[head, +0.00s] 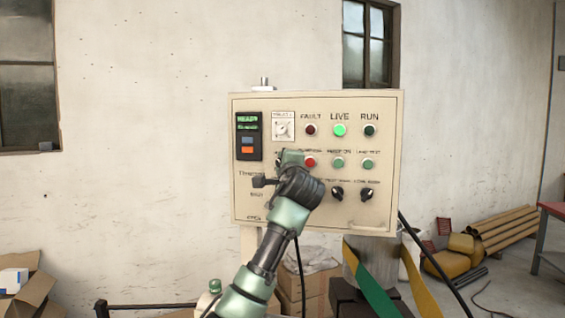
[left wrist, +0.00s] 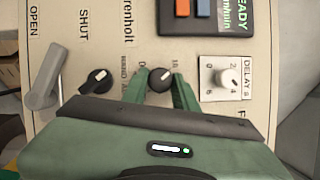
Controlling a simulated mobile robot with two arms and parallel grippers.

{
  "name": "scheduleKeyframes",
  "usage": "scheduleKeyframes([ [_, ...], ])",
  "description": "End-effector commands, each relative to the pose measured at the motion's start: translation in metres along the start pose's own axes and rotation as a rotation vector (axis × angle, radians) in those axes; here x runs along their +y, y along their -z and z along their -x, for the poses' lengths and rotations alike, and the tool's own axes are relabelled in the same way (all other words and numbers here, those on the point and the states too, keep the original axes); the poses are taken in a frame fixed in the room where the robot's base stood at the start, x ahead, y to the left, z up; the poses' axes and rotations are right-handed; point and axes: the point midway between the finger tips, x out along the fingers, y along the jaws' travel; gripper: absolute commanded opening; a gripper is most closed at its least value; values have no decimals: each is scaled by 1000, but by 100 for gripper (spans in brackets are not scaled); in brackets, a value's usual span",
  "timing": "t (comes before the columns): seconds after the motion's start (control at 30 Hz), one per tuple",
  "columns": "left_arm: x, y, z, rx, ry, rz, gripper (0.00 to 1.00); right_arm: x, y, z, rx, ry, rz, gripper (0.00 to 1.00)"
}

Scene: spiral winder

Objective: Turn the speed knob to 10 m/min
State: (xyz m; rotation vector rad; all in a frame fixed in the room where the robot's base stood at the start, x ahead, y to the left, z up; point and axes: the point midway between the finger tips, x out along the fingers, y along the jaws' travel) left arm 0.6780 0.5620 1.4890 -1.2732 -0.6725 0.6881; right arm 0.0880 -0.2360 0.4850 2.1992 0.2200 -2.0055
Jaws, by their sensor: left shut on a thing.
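In the left wrist view a round black knob (left wrist: 160,78) with a pale pointer line sits on the cream panel. The green fingers of my left gripper (left wrist: 162,88) are on both sides of it, and the gripper is shut on it. Part of its scale shows, but the set value is not readable and its name is hidden. In the head view my left gripper (head: 290,158) is against the panel (head: 385,215), below the white delay dial (head: 283,130), and hides the knob. The delay dial also shows in the left wrist view (left wrist: 228,79). My right gripper is in neither view.
Beside the held knob are a hand/auto selector (left wrist: 97,80) and a grey open/shut lever (left wrist: 45,85). The green LIVE lamp (head: 340,130) is lit. Two black selectors (head: 337,193) sit right of my arm. The display (head: 248,122) is at upper left.

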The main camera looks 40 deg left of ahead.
Motion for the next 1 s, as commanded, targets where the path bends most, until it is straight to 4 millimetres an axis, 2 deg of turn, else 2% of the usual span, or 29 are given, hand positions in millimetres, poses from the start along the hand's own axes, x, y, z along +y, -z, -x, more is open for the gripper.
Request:
scheduleKeyframes([
  [0.67, 1, 0, 0, -1, -28, 63, 0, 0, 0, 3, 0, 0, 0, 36],
  [0.7, 1, 0, 0, -1, -28, 63, 31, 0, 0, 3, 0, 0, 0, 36],
  [0.77, 0, 0, 0, -1, -28, 63, 48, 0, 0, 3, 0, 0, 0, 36],
  [0.8, 0, 0, 0, 0, -28, 62, 50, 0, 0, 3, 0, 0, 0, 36],
  [1.0, 0, 0, 0, 0, -27, 62, 50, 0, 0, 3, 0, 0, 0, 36],
])
